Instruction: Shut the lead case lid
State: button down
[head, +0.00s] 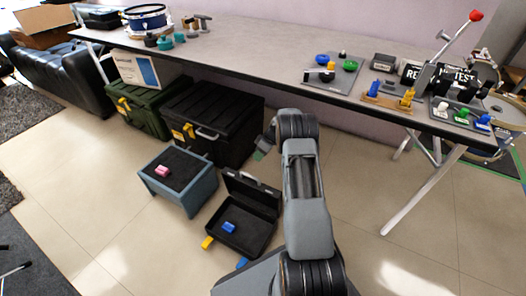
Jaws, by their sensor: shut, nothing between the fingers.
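The open black case (243,238) on the floor, left of my arm, looks like the lead case. Its lid (252,191) stands raised at the back, with a grey handle on its upper edge. A blue block (229,227) lies inside the case. A yellow latch (208,242) and a blue latch (241,263) stick out at the front. My gripper (260,154) is shut and empty, pointing downward. In the picture it is above the lid and apart from it. My forearm hides a little at the right of the case.
A blue-grey box (199,198) with a pink block (162,171) on its dark top stands left of the case. A large black trunk (236,112) and a green trunk (148,104) stand behind. A long table (250,60) runs above them.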

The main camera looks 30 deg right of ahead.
jog(key=shift+s+a+f+p, duration=0.4)
jog(key=shift+a+f, duration=0.15)
jog(key=shift+a, duration=0.2)
jog(key=shift+s+a+f+p, duration=0.3)
jog(key=shift+a+f+p, duration=0.15)
jog(key=shift+a, duration=0.3)
jog(key=shift+s+a+f+p, duration=0.35)
jog(key=shift+a+f, duration=0.25)
jog(key=shift+a, duration=0.15)
